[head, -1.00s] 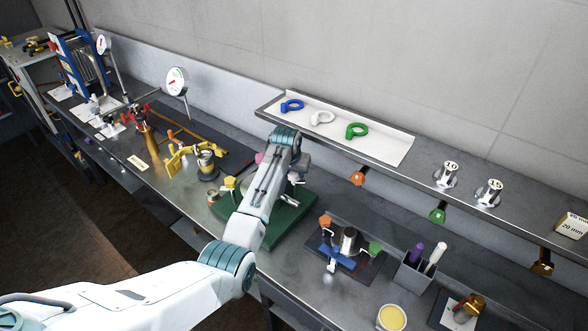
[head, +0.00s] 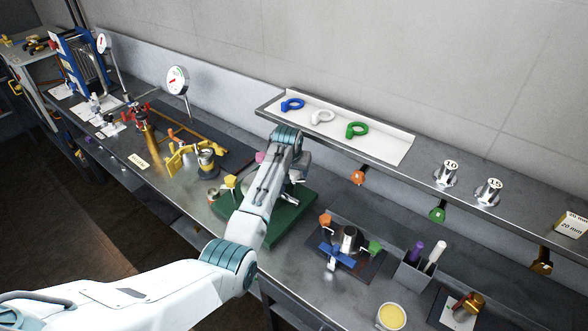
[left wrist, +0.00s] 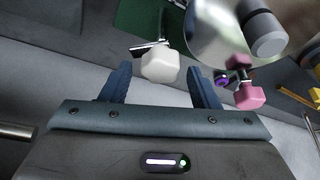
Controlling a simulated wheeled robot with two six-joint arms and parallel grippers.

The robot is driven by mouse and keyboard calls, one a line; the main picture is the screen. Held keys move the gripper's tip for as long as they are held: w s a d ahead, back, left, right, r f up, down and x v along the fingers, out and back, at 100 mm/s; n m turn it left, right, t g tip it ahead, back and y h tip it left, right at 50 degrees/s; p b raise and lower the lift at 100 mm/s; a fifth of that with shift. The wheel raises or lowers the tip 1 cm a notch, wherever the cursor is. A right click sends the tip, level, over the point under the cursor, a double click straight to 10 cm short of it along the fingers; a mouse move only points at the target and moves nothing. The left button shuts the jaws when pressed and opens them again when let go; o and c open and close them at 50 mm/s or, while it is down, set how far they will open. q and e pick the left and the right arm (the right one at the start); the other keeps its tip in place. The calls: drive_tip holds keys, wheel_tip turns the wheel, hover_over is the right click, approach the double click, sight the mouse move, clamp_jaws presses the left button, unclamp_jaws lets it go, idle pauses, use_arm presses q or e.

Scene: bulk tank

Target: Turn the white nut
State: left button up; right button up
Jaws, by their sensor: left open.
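The white nut (left wrist: 160,65) is a hexagonal knob that shows in the left wrist view, with a metal rod or bracket behind it. My left gripper (left wrist: 158,82) is open, with one dark blue finger on each side of the nut. Gaps show between the nut and both fingers, and I see no contact. In the head view my left arm reaches over the green base (head: 290,222) and hides the white nut and most of the gripper. My right gripper is in neither view.
A pink knob (left wrist: 249,96) and a shiny round metal part (left wrist: 215,30) are close to the nut. In the head view a shelf tray with blue, white and green rings (head: 357,130) is behind the arm. A small fixture (head: 347,240) stands to the right on the bench.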

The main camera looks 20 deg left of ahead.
use_arm(q)
drive_tip(key=shift+r, duration=0.1)
drive_tip(key=shift+s+r, duration=0.15)
drive_tip(key=shift+r, duration=0.15)
drive_tip(key=b+v, duration=0.3)
drive_tip(key=v, duration=0.7)
drive_tip(key=shift+b, duration=0.35)
